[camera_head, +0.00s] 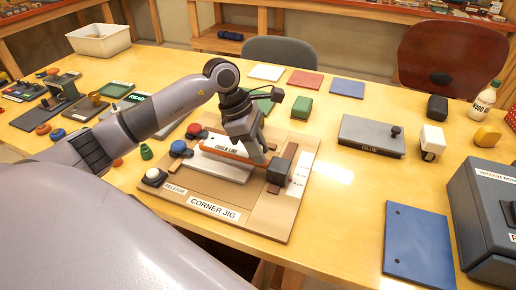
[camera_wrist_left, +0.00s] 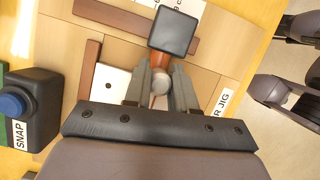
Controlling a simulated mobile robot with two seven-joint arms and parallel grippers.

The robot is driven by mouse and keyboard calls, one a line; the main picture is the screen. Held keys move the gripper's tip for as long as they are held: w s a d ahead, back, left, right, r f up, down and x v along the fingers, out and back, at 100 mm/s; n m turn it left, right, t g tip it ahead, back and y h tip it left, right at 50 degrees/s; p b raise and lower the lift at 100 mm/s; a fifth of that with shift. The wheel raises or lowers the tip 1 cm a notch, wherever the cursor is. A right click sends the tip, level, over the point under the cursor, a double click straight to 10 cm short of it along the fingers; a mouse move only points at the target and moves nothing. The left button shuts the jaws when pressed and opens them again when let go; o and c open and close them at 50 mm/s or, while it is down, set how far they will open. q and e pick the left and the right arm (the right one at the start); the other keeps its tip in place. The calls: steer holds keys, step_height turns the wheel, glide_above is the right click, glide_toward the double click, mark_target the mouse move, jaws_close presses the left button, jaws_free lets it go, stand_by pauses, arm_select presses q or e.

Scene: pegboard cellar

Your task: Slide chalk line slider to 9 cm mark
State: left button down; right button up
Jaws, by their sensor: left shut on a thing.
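A dark block (camera_head: 280,171) stands at the bar's right end, beside a white scale strip (camera_head: 299,176); the scale's marks are too small to read. My right gripper is not in view.
A white button (camera_head: 153,176), a blue button (camera_head: 178,147) and a red button (camera_head: 194,130) line the jig's left side. A green block (camera_head: 302,107) stands behind it. A grey glue box (camera_head: 371,136) is at right. Table between jig and blue panel (camera_head: 419,246) is clear.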

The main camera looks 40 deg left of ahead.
mark_target(247, 158)
arm_select(q)
steer(key=c, duration=0.9)
jaws_free()
steer(key=shift+r, duration=0.1)
steer(key=shift+b+v, duration=0.5)
steer(key=shift+v, duration=3.1)
